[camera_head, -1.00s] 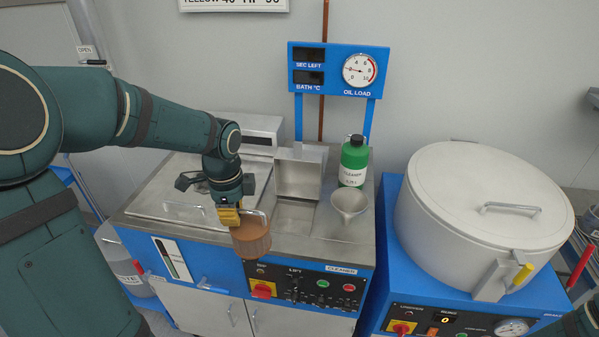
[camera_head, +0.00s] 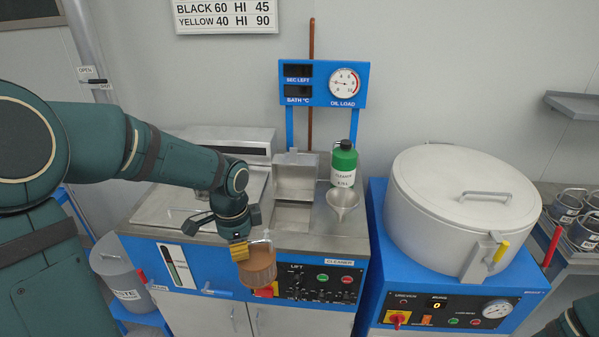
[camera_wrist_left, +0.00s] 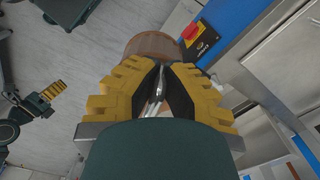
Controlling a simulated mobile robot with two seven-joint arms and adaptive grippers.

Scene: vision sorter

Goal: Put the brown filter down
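The brown filter (camera_head: 258,266) is a round brown basket with a thin metal handle. It hangs in front of the cleaner bench's control panel, overlapping the red switch in the head view. My left gripper (camera_head: 240,252) is shut on its handle; the wrist view shows the yellow fingers (camera_wrist_left: 157,85) closed around the metal handle, with part of the brown basket (camera_wrist_left: 152,46) beyond. In the wrist view my right gripper (camera_wrist_left: 46,98) shows at the left, its yellow finger pads visible, away from the filter; its opening is unclear.
The cleaner bench (camera_head: 330,243) has an open lidded basin (camera_head: 292,215), a funnel (camera_head: 342,203) and a green bottle (camera_head: 344,164). A large lidded drum (camera_head: 440,220) stands right. A grey waste bin (camera_head: 119,272) stands left. Metal cups (camera_head: 566,207) sit far right.

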